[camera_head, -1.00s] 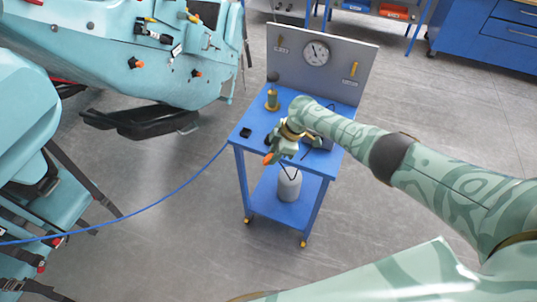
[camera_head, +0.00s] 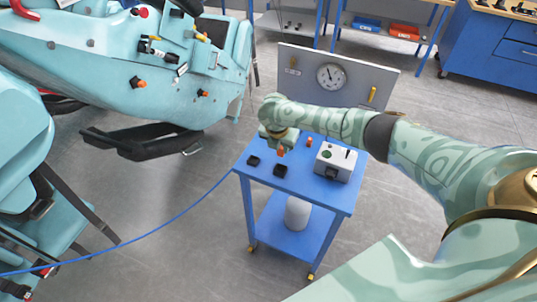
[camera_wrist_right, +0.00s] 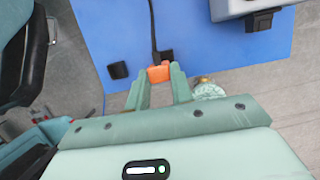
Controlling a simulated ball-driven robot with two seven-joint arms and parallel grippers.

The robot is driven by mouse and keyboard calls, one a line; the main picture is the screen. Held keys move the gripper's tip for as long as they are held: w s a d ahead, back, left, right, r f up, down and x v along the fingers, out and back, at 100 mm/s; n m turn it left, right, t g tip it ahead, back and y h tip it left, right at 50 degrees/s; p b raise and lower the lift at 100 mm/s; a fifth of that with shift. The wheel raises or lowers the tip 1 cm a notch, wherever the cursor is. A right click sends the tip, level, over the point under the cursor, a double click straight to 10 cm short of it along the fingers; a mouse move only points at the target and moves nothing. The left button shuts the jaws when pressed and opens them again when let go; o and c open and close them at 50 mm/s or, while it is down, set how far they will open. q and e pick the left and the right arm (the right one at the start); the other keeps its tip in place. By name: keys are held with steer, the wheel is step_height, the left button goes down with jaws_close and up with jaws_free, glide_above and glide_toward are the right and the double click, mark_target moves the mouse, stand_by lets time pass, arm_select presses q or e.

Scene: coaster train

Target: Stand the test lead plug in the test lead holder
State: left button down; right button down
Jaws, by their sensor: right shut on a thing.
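My right gripper (camera_head: 279,148) is over the back left part of the blue cart top. It is shut on the orange test lead plug (camera_wrist_right: 158,73), which also shows at the fingertips in the head view (camera_head: 281,153). A black lead (camera_wrist_right: 153,25) runs from the plug. Two small black blocks sit near it: one at the left (camera_head: 253,160) and one nearer the middle (camera_head: 280,170). Which, if either, is the test lead holder, I cannot tell. The left block also shows in the wrist view (camera_wrist_right: 118,70). My left gripper is not in view.
A grey meter box (camera_head: 335,162) stands at the right of the blue cart (camera_head: 320,195). A small orange piece (camera_head: 309,142) is behind it. A gauge panel (camera_head: 330,75) rises at the back. A blue cable (camera_head: 180,213) crosses the floor at left.

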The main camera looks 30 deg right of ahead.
mark_target(280, 156)
steer(key=shift+w+d, duration=0.1)
steer(key=shift+s+r, duration=0.25)
steer(key=shift+s, duration=0.05)
steer(key=shift+w+f+p, duration=0.1)
steer(key=shift+w+p, duration=0.05)
steer(key=shift+p, duration=0.2)
step_height(280, 156, down, 6)
steer(key=b, duration=0.4)
steer(key=shift+r+p, duration=0.2)
steer(key=shift+p, duration=0.15)
stand_by(1.5)
steer(key=shift+f+b, duration=1.2)
steer(key=shift+f, duration=0.45)
stand_by(0.5)
